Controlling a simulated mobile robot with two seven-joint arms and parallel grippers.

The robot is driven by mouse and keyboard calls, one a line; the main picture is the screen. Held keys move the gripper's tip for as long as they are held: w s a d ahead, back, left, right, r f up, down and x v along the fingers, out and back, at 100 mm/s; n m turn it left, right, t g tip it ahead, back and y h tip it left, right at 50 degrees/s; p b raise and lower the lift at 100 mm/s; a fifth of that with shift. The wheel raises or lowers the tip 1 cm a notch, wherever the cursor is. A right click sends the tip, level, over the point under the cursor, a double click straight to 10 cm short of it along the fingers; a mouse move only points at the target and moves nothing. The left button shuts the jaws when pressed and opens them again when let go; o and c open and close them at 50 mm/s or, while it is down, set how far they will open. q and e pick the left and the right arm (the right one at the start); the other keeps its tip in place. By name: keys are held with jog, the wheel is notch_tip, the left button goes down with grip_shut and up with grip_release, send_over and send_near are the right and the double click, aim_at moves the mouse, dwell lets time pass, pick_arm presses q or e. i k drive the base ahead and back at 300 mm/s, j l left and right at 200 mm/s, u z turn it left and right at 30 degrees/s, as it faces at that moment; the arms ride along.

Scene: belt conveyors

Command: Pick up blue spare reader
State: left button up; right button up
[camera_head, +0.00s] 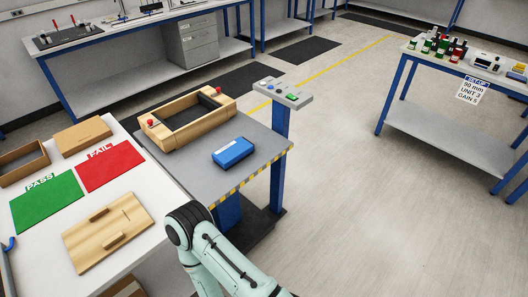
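The blue reader (233,152) is a small box with a darker front edge and faint markings on its top. It lies flat on the grey top of the small station (250,134), right of the wooden frame and behind the yellow-black striped front edge. Nothing touches it from above. One of my arms, pale green with dark joints, reaches up from the bottom middle, in front of the station. Neither gripper shows in the view.
A wooden frame with red knobs (151,122) stands beside the reader. A button panel (283,92) rises behind on a blue post. The white table at left holds a green PASS mat (47,201), a red FAIL mat (110,166) and a wooden board (107,230).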

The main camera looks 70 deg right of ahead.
aim_at(227, 157)
jog(key=z, duration=2.25)
jog(key=u, duration=0.3)
jog(key=i+l+u, duration=0.1)
jog(key=l+u, duration=0.35)
jog(key=u, duration=0.3)
jog(key=l+u, duration=0.55)
jog(key=l, duration=0.3)
jog(key=k+l+u, duration=0.1)
jog(key=l+u, duration=0.15)
jog(key=l, duration=0.25)
